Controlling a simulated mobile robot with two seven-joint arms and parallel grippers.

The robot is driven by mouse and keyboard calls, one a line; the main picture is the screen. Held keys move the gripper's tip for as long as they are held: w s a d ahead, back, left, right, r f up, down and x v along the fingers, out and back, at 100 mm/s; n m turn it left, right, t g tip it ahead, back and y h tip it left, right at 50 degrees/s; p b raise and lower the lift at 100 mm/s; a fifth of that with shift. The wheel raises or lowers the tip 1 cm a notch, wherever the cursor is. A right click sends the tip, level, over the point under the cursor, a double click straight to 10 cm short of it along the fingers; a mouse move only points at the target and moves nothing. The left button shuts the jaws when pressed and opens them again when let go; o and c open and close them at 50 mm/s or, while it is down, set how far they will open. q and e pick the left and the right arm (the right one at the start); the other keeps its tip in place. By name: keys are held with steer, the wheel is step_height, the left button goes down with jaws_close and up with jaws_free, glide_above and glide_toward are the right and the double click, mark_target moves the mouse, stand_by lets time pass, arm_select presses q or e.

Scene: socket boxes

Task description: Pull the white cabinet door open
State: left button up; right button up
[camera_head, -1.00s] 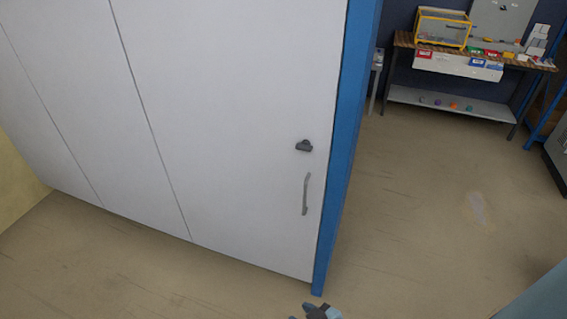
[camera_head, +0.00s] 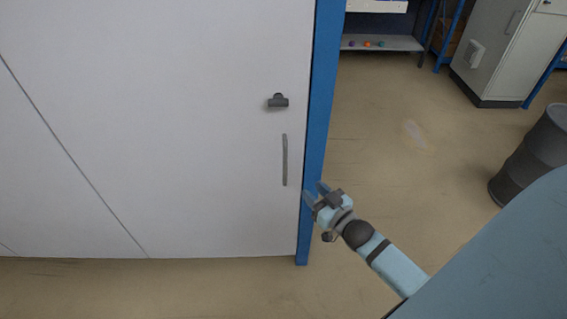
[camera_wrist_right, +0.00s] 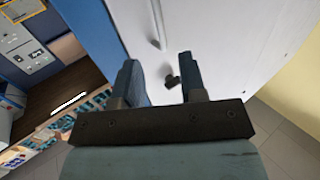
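The white cabinet door (camera_head: 200,150) fills the left of the head view and looks closed. Its grey vertical handle (camera_head: 285,160) is near its right edge, below a dark latch (camera_head: 278,101). My right gripper (camera_head: 313,191) is open and empty, in front of the blue frame post, just right of the handle and apart from it in the picture. In the right wrist view, the open fingers (camera_wrist_right: 160,78) point toward the white door (camera_wrist_right: 225,40); the handle (camera_wrist_right: 158,25) and dark latch (camera_wrist_right: 172,81) show between and beyond them. My left gripper is not in view.
The blue post (camera_head: 318,120) borders the door's right side. A dark barrel (camera_head: 535,150) and a grey cabinet (camera_head: 500,50) stand at the right. A shelf (camera_head: 385,42) with small coloured items is at the back. The floor between is clear.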

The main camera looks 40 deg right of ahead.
mark_target(286, 163)
steer(key=w, duration=1.3)
steer(key=shift+w+a, duration=0.1)
steer(key=shift+w, duration=0.3)
jaws_close()
